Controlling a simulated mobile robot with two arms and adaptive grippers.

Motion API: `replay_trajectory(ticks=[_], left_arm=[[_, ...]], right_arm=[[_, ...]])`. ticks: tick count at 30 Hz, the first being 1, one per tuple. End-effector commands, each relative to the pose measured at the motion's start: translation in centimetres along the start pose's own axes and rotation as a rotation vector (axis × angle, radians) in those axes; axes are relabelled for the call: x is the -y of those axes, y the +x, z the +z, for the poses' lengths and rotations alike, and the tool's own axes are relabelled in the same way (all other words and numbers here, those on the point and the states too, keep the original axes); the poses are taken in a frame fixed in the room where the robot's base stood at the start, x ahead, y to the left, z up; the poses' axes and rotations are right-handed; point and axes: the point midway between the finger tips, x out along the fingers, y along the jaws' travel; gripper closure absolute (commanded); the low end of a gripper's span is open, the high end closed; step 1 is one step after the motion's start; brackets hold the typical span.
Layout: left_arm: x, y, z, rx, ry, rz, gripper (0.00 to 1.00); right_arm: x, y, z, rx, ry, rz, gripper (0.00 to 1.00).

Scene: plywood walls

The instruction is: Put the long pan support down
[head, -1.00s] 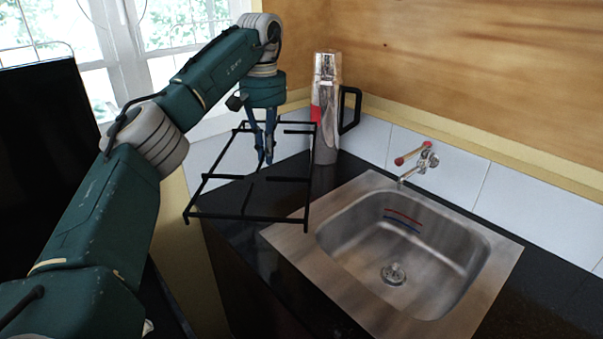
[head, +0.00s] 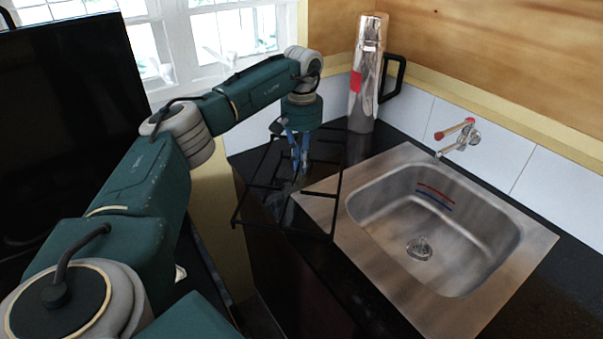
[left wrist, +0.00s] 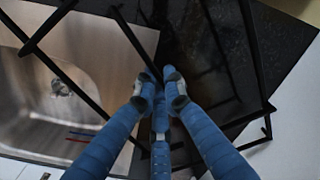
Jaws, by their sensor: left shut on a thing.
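The long pan support is a black wire frame (head: 284,231); in the left wrist view its bars (left wrist: 252,50) spread on both sides of the fingers. My left gripper (head: 299,168) points down inside the frame's outline and is shut on one of its inner bars. The blue fingers also show in the left wrist view (left wrist: 160,86). The frame is over the left end of the black counter (head: 300,268), its near left part past the counter's edge. I cannot tell whether it touches the counter. My right gripper is not in view.
A steel sink (head: 440,235) with a wall tap (head: 460,137) is right of the frame. A shiny flask (head: 366,75) with a black handle stands behind it in the corner. A dark panel (head: 70,120) is at the left. A bare counter strip lies between sink and edge.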

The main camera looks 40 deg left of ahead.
Motion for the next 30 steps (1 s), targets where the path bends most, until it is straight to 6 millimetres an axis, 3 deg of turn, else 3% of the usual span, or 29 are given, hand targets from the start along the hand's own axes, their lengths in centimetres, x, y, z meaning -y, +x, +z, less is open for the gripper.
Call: replay_trajectory(ticks=[4,12,23,24,26,30], left_arm=[[0.0,0.7,-0.1,-0.003,0.000,0.002,1.00],[-0.1,4.0,0.0,-0.002,0.001,0.002,1.00],[-0.1,4.5,-0.1,-0.003,0.001,0.002,1.00],[0.0,4.6,0.0,-0.001,0.001,0.000,0.85],[0.0,4.6,0.0,-0.001,0.001,0.000,0.74],[0.0,4.6,0.0,-0.001,0.000,0.000,0.73]], right_arm=[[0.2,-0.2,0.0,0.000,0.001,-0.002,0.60],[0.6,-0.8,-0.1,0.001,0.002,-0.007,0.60],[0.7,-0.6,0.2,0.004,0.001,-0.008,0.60],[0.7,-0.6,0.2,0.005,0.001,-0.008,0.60],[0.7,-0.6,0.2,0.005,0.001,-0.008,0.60],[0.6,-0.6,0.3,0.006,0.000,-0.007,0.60]])
